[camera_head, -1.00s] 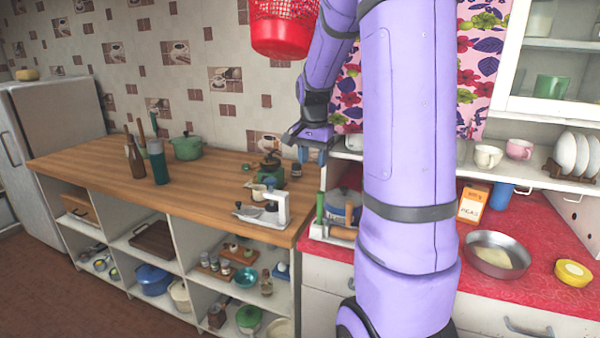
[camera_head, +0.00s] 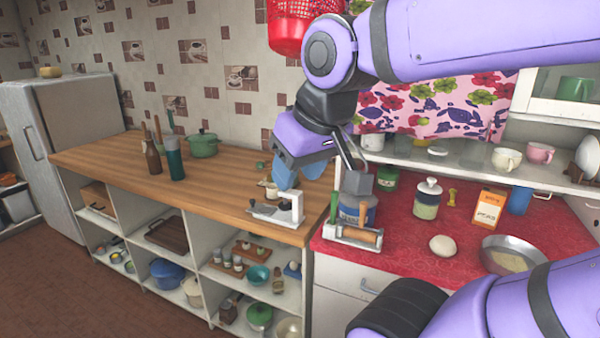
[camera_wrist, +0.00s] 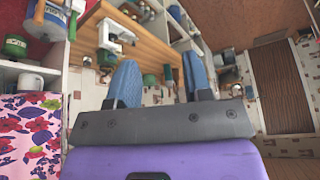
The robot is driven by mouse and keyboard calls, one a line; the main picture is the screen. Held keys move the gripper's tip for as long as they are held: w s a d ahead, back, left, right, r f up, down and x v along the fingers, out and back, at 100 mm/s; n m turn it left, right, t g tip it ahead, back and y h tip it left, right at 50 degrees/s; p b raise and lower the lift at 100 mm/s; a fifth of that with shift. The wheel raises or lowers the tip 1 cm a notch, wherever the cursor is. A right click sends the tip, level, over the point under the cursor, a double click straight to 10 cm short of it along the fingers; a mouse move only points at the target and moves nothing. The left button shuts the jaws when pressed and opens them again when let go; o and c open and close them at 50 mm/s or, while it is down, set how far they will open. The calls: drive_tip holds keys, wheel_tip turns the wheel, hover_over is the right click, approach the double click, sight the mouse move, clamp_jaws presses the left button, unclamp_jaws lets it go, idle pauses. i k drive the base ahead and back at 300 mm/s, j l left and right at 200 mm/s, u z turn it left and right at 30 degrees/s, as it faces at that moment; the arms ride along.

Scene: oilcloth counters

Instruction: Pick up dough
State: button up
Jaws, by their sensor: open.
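The dough (camera_head: 442,246) is a pale round ball on the red counter, right of centre in the head view, left of the metal pan. My gripper (camera_head: 298,180) is above the right end of the wooden counter, up and left of the dough, with its blue fingers apart. In the wrist view my gripper (camera_wrist: 156,82) shows two blue fingers spread wide with nothing between them. The dough does not show in the wrist view.
A metal pan (camera_head: 538,249) lies right of the dough, with an orange box (camera_head: 488,208) behind it. A shelf with cups (camera_head: 507,158) overhangs the red counter.

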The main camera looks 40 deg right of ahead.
sight(441, 245)
drive_tip(key=z, duration=1.95)
drive_tip(key=i+l+z, duration=0.1)
drive_tip(key=l+z, duration=0.15)
drive_tip(key=l, duration=0.25)
